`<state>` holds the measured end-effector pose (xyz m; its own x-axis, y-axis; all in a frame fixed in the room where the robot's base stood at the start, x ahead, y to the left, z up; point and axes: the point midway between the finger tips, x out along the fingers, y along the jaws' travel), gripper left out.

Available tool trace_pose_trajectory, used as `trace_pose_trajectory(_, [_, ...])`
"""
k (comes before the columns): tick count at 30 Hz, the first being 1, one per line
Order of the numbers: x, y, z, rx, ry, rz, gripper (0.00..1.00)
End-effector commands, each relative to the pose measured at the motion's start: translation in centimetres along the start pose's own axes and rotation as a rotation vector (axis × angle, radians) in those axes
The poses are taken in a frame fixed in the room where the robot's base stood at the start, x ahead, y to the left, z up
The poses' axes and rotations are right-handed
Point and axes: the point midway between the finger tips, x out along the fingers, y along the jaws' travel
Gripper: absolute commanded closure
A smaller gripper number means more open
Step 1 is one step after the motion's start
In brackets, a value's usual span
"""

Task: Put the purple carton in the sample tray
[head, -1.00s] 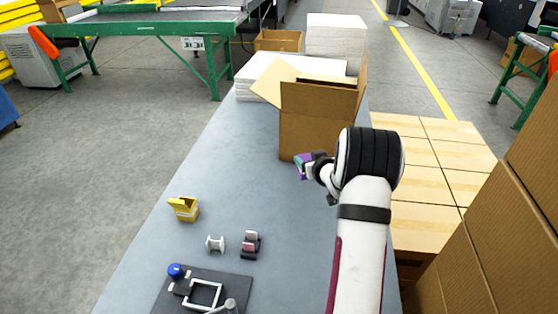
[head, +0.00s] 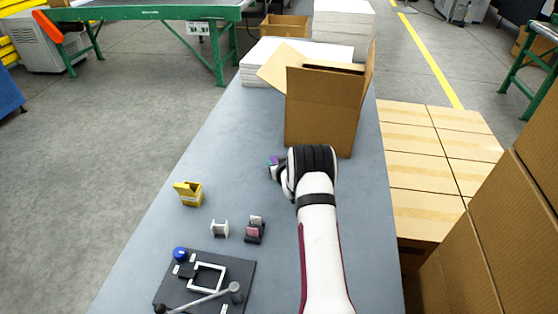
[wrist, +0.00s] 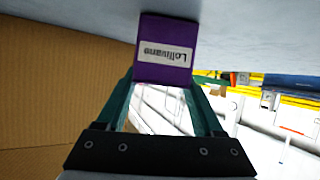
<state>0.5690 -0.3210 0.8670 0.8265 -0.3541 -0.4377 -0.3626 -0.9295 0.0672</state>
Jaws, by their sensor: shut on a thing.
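The purple carton (wrist: 165,50) has a white label that reads upside down in the wrist view. My gripper (wrist: 163,85) is shut on it, with a green finger on either side. In the head view the carton (head: 272,161) shows as a small purple and teal patch just left of my wrist, in front of the large open cardboard box. My gripper in that view is mostly hidden behind my wrist. I cannot tell for sure which thing is the sample tray.
The open cardboard box (head: 322,112) stands behind my gripper. A yellow holder (head: 190,194), a white spool-like piece (head: 220,229), a dark holder with a pink item (head: 255,231) and a dark fixture plate (head: 240,275) with a lever stand front left. The middle of the grey table (head: 225,140) is clear.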

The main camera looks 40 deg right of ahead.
Motion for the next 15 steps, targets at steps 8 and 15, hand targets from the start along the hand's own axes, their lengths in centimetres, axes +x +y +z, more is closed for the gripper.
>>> trace_pose_trajectory(8, [0.10,-0.01,0.24,0.000,0.000,0.000,0.19])
trace_pose_trajectory(15, [0.09,-0.01,0.23,0.000,0.000,0.000,0.01])
